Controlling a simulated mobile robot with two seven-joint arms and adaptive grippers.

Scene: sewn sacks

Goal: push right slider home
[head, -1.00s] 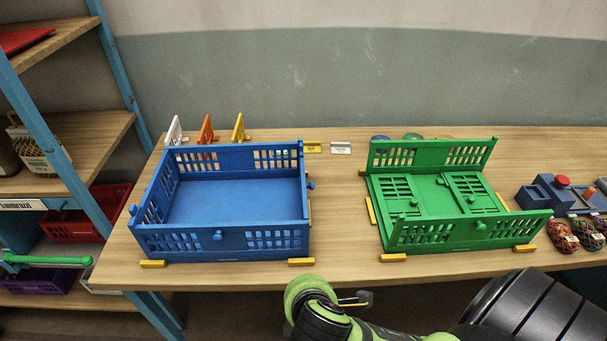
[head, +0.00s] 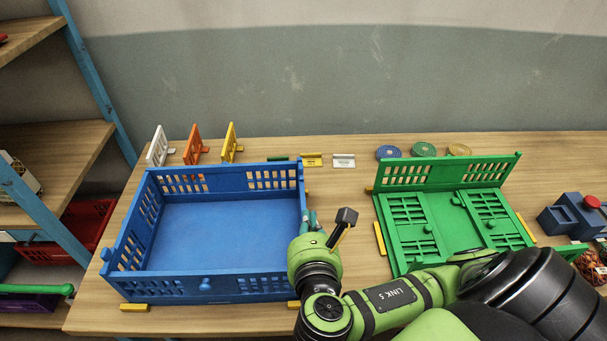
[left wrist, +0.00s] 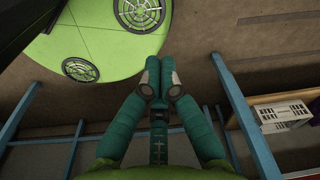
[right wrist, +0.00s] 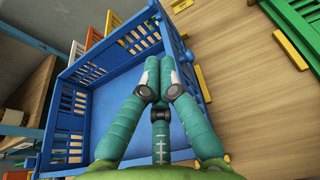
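The blue crate (head: 235,235) stands at the left of the table with its walls up. A blue knob (head: 206,284) sticks out of its front wall. In the right wrist view a blue knob (right wrist: 183,36) sticks out of a crate wall, just beyond my fingers. My right gripper (head: 312,217) is at the crate's right wall; its fingertips (right wrist: 159,66) look shut together with nothing between them. Whether they touch the wall I cannot tell. The green crate (head: 446,172) has its back wall up and side panels lying flat. My left gripper (left wrist: 160,66) is shut and empty, away from the table.
White (head: 158,147), orange (head: 193,146) and yellow (head: 230,143) panels stand behind the blue crate. Yellow blocks (head: 134,308) sit around the crates. Coloured discs (head: 424,149) lie at the back. A shelf stands at the left. Table shows between the crates.

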